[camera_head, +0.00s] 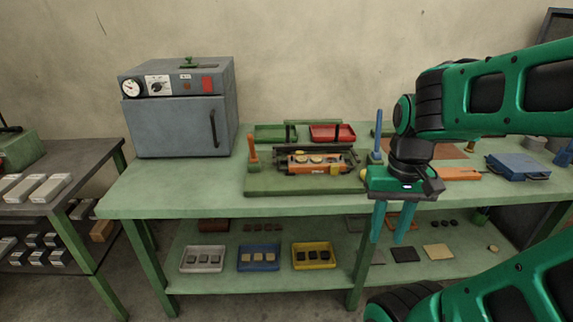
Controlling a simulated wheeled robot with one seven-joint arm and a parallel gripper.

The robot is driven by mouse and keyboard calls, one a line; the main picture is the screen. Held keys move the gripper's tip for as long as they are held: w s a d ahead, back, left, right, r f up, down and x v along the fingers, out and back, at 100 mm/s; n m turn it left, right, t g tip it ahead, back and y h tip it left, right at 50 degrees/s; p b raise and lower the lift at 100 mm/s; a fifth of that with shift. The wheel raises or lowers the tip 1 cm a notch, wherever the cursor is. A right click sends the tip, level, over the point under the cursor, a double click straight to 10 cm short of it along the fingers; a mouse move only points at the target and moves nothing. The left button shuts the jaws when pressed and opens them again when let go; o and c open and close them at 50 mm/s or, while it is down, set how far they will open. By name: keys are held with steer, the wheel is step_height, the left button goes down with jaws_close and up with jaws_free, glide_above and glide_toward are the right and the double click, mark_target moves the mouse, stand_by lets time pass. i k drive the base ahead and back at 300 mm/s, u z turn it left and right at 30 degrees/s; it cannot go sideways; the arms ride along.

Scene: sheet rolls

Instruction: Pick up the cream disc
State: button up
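Small round cream-coloured pieces (316,158) sit in an orange holder (318,168) on the green base board on the bench. I cannot tell which of these is the task's cream disc. My gripper (388,242) points down at the bench's front edge, right of the orange holder. Its two teal fingers are apart, with nothing visible between them. It is clear of all the cream pieces.
The green bench (170,200) has a grey oven (180,125) at its left. A blue upright handle (379,130) stands near my gripper, and an orange one (252,148) stands left of the holder. Green (262,133) and red (352,131) trays lie behind. The bench's left front is clear.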

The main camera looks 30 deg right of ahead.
mark_target(300, 159)
steer(key=u, duration=2.9)
steer(key=k, duration=1)
steer(key=z, duration=2.1)
steer(key=i, duration=0.85)
